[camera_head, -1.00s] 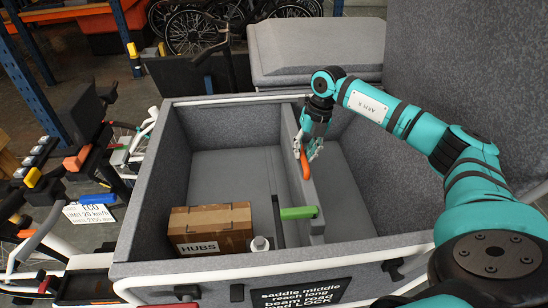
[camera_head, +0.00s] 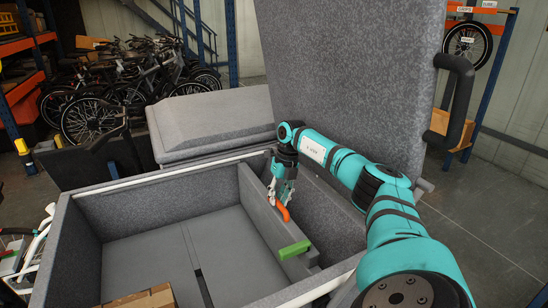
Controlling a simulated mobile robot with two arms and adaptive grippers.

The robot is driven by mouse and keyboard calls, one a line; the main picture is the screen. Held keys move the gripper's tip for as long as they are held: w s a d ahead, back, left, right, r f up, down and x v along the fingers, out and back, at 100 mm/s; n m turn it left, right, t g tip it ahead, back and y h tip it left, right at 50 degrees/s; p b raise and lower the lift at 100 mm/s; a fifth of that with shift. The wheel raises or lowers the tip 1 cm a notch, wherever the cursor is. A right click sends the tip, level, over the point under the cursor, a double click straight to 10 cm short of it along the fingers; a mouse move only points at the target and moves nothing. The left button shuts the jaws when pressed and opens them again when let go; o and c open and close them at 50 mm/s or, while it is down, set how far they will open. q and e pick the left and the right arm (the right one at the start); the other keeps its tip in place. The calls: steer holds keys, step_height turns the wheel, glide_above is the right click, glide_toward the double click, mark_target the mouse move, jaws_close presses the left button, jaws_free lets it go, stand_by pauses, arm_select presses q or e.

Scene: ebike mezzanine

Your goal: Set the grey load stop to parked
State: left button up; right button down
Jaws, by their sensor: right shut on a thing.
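The grey load stop (camera_head: 262,222) is an upright felt-grey divider panel inside the open grey cargo box (camera_head: 130,187), towards the box's right side. An orange handle (camera_head: 284,214) sits on its top edge, and a green grip (camera_head: 294,250) sticks out near its front end. My right gripper (camera_head: 280,197) reaches in from the right and is shut on the orange handle. The fingers hide the handle's upper part. My left gripper is not in view.
A cardboard box (camera_head: 145,299) lies inside at the lower left, partly cut off. A dark slot (camera_head: 203,290) runs along the box floor. The raised grey lid (camera_head: 350,90) stands behind my right arm. Bicycles (camera_head: 130,90) stand at the back left.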

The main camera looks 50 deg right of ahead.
steer(key=shift+d+r, duration=0.15)
steer(key=shift+d, duration=0.1)
steer(key=c, duration=1.2)
jaws_free()
steer(key=shift+s+d, duration=0.1)
steer(key=shift+s, duration=0.05)
steer(key=shift+c, duration=0.2)
steer(key=shift+r, duration=0.15)
step_height(320, 180, up, 11)
steer(key=s+d, duration=0.1)
steer(key=d, duration=0.1)
steer(key=shift+r, duration=0.15)
